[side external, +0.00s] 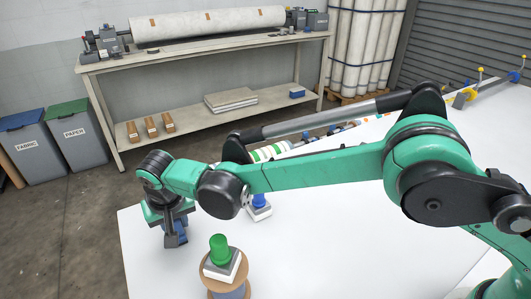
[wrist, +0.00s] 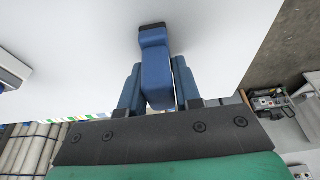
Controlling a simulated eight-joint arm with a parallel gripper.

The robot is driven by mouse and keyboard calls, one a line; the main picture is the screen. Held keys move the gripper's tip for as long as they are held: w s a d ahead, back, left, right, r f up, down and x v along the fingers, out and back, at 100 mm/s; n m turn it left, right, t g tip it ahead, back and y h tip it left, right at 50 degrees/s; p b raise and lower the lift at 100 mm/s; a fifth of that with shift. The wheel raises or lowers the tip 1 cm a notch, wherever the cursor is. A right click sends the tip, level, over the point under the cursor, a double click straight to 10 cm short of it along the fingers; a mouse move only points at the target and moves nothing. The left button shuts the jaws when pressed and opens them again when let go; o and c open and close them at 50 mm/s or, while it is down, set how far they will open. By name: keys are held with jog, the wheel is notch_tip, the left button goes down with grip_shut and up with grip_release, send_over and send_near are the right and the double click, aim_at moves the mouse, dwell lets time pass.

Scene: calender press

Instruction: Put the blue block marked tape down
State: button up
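My gripper (side external: 174,240) points down over the left part of the white table. In the wrist view, its two blue fingers (wrist: 156,92) stand on either side of a long blue block (wrist: 155,68) with a dark end, and seem closed on it. The block reaches past the fingers toward the white surface. In the side view only a bit of blue shows at the gripper. No marking is legible on the block. I cannot tell whether the block touches the table.
A blue knob on a white block (side external: 260,213) stands to the right of my gripper. A green knob on a white block (side external: 220,262) sits on a brown spool in front. The white table (side external: 350,240) has free room right of these; its left edge is near my gripper.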

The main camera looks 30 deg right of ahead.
jog(key=o, duration=0.4)
jog(key=shift+r, duration=0.1)
jog(key=v, duration=1.2)
jog(key=d+r, duration=0.4)
jog(key=d, duration=0.7)
jog(key=s+d+f+t, duration=0.1)
jog(key=s+d+t, duration=0.1)
jog(key=s+d, duration=0.3)
jog(key=s+d+f+t, duration=0.1)
jog(key=s+d, duration=0.5)
jog(key=d, duration=0.7)
jog(key=shift+d+f+t, duration=0.25)
jog(key=shift+f+t, duration=0.15)
jog(key=shift+f, duration=0.2)
jog(key=shift+s, duration=0.15)
